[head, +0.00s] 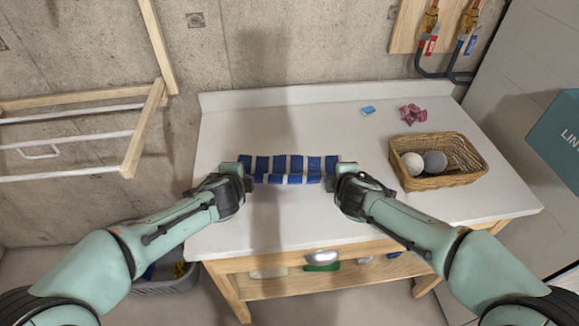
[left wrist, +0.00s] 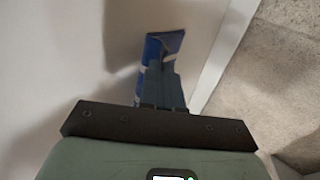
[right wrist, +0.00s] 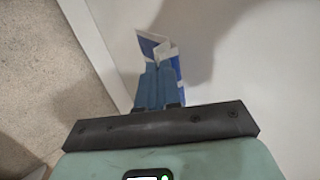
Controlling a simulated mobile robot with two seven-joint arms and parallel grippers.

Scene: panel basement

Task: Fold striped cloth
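The striped cloth (head: 288,168), blue and white, lies as a narrow band on the white table between my two grippers. Its near edge looks uneven, with a layer overlapping along the front. My left gripper (head: 243,172) is at the cloth's left end; in the left wrist view its fingers (left wrist: 162,85) are together on the blue cloth (left wrist: 170,40). My right gripper (head: 336,174) is at the right end; in the right wrist view its fingers (right wrist: 157,85) are together with the cloth (right wrist: 155,45) showing past the tips. The parts between the fingers are hidden.
A wicker basket (head: 437,178) with two balls stands right on the white table (head: 290,118). A pink crumpled cloth (head: 413,114) and a small blue item (head: 368,110) lie behind it. A wooden drying rack (head: 140,130) hangs at left. The table behind the striped cloth is clear.

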